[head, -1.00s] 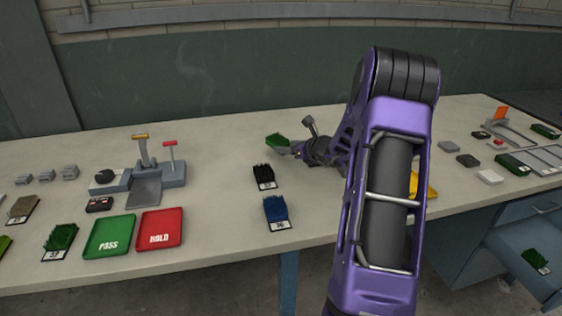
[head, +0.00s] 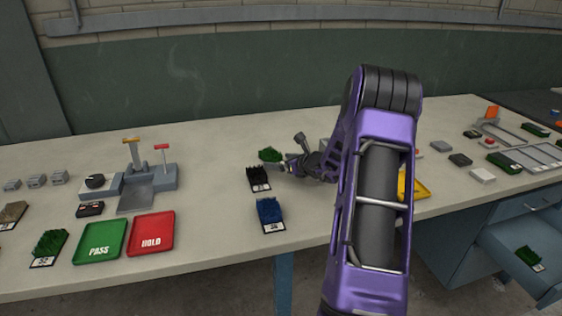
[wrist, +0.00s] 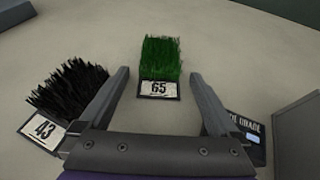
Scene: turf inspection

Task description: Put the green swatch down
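The green swatch (head: 270,155) lies flat on the table behind the black swatch. In the wrist view the green swatch (wrist: 160,62) has a label reading 65 and stands between and just ahead of my fingertips. My gripper (wrist: 163,75) is open, with a clear gap between each finger and the swatch. In the head view my gripper (head: 281,165) is low over the table beside the green swatch, and my arm hides part of the bench to its right.
The black swatch (wrist: 68,92), labelled 43, lies close to the left finger. A dark card (wrist: 246,133) lies by the right finger. The blue swatch (head: 270,211) is nearer the front. A green PASS tray (head: 99,242) and red HOLD tray (head: 151,233) stand left.

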